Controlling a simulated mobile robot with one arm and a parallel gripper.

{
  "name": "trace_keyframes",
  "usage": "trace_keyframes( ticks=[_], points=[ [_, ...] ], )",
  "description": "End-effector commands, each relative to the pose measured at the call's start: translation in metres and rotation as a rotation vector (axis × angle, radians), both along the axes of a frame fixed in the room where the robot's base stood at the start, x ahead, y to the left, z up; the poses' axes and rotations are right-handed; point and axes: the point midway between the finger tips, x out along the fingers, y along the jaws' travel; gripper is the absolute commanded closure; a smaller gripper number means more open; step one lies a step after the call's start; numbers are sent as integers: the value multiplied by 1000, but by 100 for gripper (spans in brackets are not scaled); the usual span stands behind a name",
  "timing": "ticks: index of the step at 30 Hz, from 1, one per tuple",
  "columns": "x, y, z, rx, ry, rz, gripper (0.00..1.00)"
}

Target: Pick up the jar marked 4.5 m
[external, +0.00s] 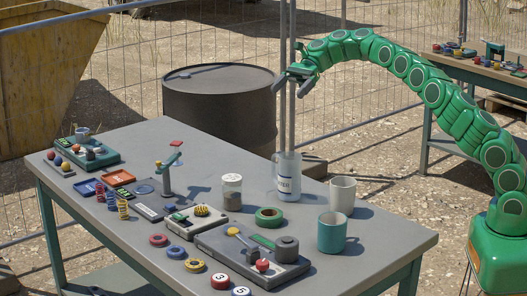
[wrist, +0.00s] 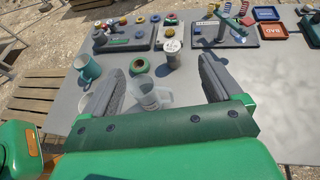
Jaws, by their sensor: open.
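A small clear jar (external: 232,193) with a pale lid and dark contents stands upright near the middle of the grey table. In the wrist view this jar (wrist: 172,54) shows between and beyond my fingers, with small print on its lid that I cannot read. My gripper (external: 290,82) is open and empty, high above the far side of the table. In the wrist view my gripper's two dark fingers (wrist: 160,66) are spread wide, apart from the jar.
A clear measuring jug (external: 287,180) stands right of the jar, with a white mug (external: 342,195) and a teal mug (external: 332,232) farther right. A green tape roll (external: 269,217) lies close by. Devices and small trays crowd the left and front. A dark drum (external: 220,105) stands behind the table (external: 395,240).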

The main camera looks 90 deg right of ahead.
Motion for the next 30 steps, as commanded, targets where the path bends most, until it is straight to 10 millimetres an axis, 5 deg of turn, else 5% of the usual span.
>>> trace_keyframes(
  ticks=[20,30],
  points=[
    [55,44,-34,-263,-75,-17,8],
    [92,86,-72,-737,-201,65,8]
  ],
)
